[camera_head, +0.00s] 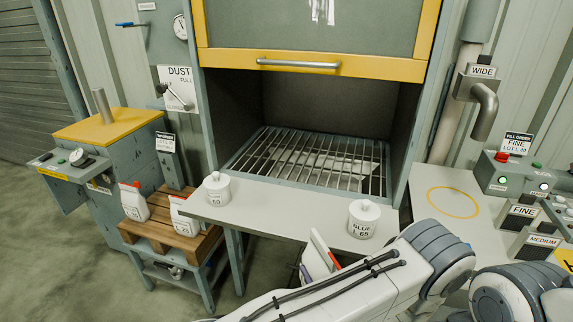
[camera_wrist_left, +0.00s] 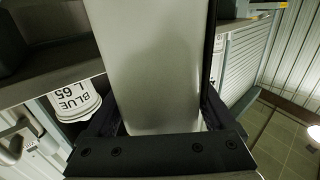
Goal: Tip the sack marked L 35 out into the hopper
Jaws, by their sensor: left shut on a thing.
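A white sack (camera_head: 320,256) with red and purple edging is in front of the counter, beside my white arm. In the left wrist view the pale sack (camera_wrist_left: 155,60) stands between the dark fingers of my left gripper (camera_wrist_left: 160,122), which is shut on it. The head view mostly hides this gripper behind the arm. The sack's marking cannot be read. Two more white and red sacks, a left one (camera_head: 134,201) and a right one (camera_head: 184,216), stand on a wooden pallet; their markings are too small to read. The hopper's grate (camera_head: 310,160) lies inside the open cabinet. My right gripper is not in view.
A white tub marked BLUE L 65 (camera_head: 363,219) stands at the counter's front right, another tub (camera_head: 217,189) at its left. The hopper's yellow-framed door (camera_head: 310,62) is raised. The pallet (camera_head: 167,235) is at left. Control boxes (camera_head: 520,178) stand at right.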

